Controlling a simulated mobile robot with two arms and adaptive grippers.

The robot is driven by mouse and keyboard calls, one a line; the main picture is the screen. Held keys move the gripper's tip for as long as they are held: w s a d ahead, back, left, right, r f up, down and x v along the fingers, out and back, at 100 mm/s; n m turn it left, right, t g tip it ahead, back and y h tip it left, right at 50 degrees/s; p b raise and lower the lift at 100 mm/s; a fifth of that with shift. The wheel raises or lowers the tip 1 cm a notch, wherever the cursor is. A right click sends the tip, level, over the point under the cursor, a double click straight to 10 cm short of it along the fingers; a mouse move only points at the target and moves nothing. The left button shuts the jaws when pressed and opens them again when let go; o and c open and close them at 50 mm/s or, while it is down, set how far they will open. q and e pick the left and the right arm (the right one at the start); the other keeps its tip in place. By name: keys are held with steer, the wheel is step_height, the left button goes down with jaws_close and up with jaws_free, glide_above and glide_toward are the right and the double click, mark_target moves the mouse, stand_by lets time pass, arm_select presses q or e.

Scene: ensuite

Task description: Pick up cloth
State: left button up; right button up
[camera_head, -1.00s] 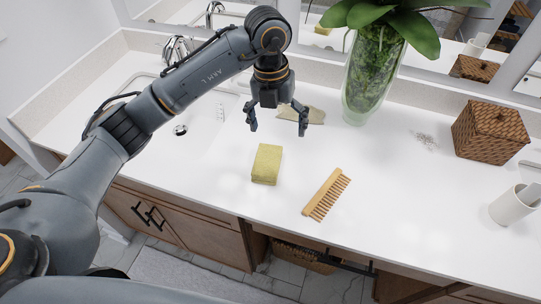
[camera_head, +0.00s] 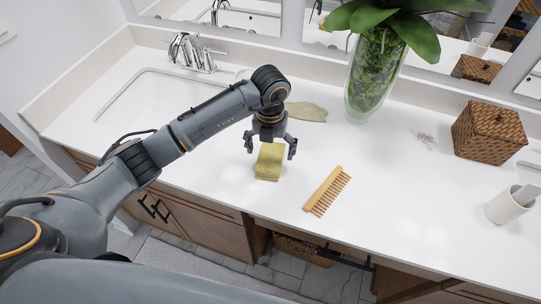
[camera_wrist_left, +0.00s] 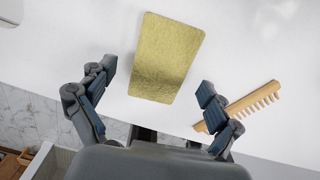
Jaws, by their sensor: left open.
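The cloth (camera_head: 268,165) is a yellow-green folded block lying on the white counter. My left gripper (camera_head: 270,148) is open just above it, with one finger to each side of its far end in the head view. In the left wrist view the cloth (camera_wrist_left: 167,57) lies between and beyond the two spread fingers of the left gripper (camera_wrist_left: 157,82). No contact between fingers and cloth is visible. My right gripper does not show.
A wooden comb-like brush (camera_head: 327,191) lies to the right of the cloth. A flat beige piece (camera_head: 306,112) lies behind the gripper. A glass vase with a plant (camera_head: 370,85), a wicker box (camera_head: 489,133) and a white cup (camera_head: 508,205) stand further right. A sink (camera_head: 150,98) is at left.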

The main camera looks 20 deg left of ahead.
arm_select(q)
steer(key=shift+f, duration=0.85)
steer(key=c, duration=1.2)
steer(key=shift+r, duration=0.1)
steer(key=shift+c, duration=0.2)
steer(key=shift+r+b, duration=0.5)
steer(key=shift+r, duration=0.05)
steer(key=shift+w+r+b, duration=0.1)
steer(key=shift+r+b, duration=0.45)
steer(key=shift+r, duration=0.2)
steer(key=s+d+r+b, duration=0.1)
steer(key=s+d+r, duration=0.4)
steer(key=s+r, duration=0.5)
steer(key=s, duration=0.3)
steer(key=shift+s+r+b, duration=0.15)
steer(key=shift+b, duration=0.15)
steer(key=shift+d, duration=0.1)
